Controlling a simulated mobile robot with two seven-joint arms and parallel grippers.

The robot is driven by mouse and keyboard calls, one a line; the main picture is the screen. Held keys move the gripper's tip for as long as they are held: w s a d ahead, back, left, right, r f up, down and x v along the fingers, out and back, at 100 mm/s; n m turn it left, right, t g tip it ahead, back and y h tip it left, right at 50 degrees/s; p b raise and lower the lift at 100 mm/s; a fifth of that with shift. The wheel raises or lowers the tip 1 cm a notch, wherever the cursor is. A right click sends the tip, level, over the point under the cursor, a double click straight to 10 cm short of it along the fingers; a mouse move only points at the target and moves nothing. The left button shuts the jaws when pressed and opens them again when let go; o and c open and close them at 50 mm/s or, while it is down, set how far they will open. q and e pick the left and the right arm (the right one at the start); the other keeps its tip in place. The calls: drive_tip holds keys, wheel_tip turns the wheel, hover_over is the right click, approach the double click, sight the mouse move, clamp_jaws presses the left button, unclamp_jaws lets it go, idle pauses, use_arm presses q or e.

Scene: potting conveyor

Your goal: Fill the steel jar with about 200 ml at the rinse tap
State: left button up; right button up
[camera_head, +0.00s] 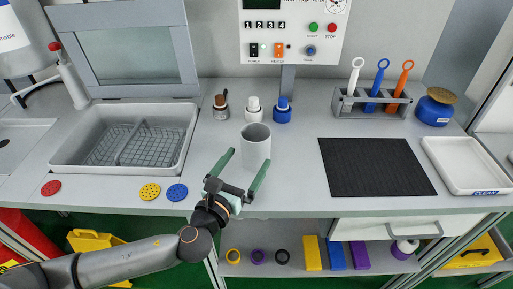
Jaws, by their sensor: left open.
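A plain light grey cylinder, which looks like the steel jar (257,146), stands upright on the bench near the middle, its open top facing up. I cannot see what is inside it. My left gripper (250,157) is open, with its two green fingers reaching toward the jar from the front left. One fingertip is left of the jar and the other is by its lower right; I cannot tell if they touch it. A thin pale spout (31,93), possibly the rinse tap, shows at the far left above a basin (16,146). My right gripper is out of view.
A grey tray with a wire rack (62,160) lies left. Small bottles (221,108) stand behind the jar. A black mat (374,190), a tool holder (371,118) and a white tray (434,155) are right. Coloured discs (150,193) lie at the front edge.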

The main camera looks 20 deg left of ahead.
sight(261, 138)
use_arm(q)
drive_tip(key=shift+w+d, duration=0.25)
drive_tip(key=shift+w, duration=1.3)
drive_tip(key=shift+w+d, duration=0.2)
drive_tip(key=shift+w, duration=1.3)
drive_tip(key=shift+c, duration=0.4)
drive_tip(key=shift+r, duration=0.1)
drive_tip(key=c, duration=1.2)
drive_tip(key=shift+o, duration=0.2)
drive_tip(key=shift+r, duration=0.1)
